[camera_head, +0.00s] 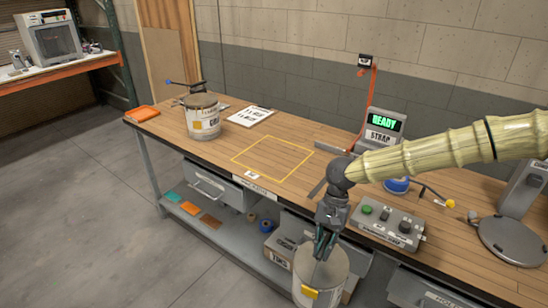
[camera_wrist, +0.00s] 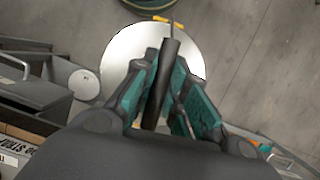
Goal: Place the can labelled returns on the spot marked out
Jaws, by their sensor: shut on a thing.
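A white can (camera_head: 321,276) with a yellow patch hangs in front of the bench's front edge, at the bottom of the head view. My gripper (camera_head: 323,246) is shut on the handle on top of this can. In the wrist view the can's pale round lid (camera_wrist: 125,55) lies below my gripper (camera_wrist: 168,100), with the dark handle between the teal fingers. The lettering on this can cannot be read. A yellow square outline (camera_head: 272,157) is marked on the bench top, up and left of my gripper, and is empty. A second labelled can (camera_head: 202,118) stands on the bench further left.
The wooden bench (camera_head: 330,140) carries a READY display (camera_head: 386,123), a button box (camera_head: 388,226) and a round-plated device (camera_head: 512,240) on the right. Papers (camera_head: 250,116) and an orange tray (camera_head: 142,114) lie left. Drawers (camera_head: 215,185) and a lower shelf are under the bench.

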